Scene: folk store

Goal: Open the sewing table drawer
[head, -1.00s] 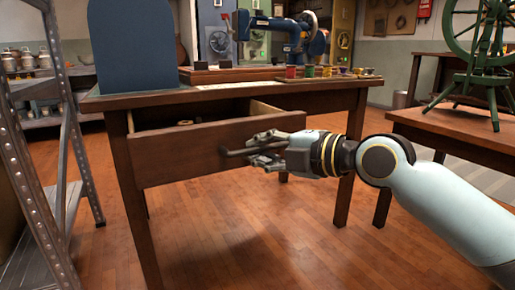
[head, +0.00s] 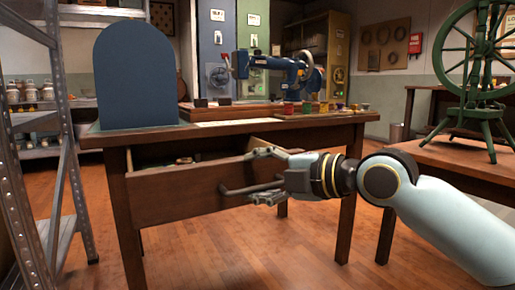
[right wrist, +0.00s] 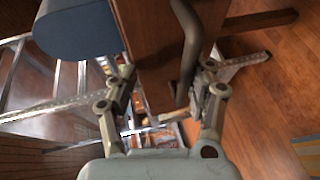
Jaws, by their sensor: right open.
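The wooden sewing table (head: 345,118) stands in the middle of the head view. Its drawer (head: 185,193) is pulled partly out, and small items show inside it. A dark bar handle (head: 250,188) runs across the drawer front, and it also shows in the right wrist view (right wrist: 187,45). My right gripper (head: 262,176) is open at the handle's right end, with one finger above the bar and one below. In the right wrist view the handle lies between the open fingers (right wrist: 165,85), nearer the right one. My left gripper is not in view.
A blue sewing machine (head: 280,70) and a blue rounded panel (head: 136,75) stand on the table top. A metal shelf rack (head: 55,130) is at the left. A green spinning wheel (head: 480,80) stands on another table at the right. The floor in front is clear.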

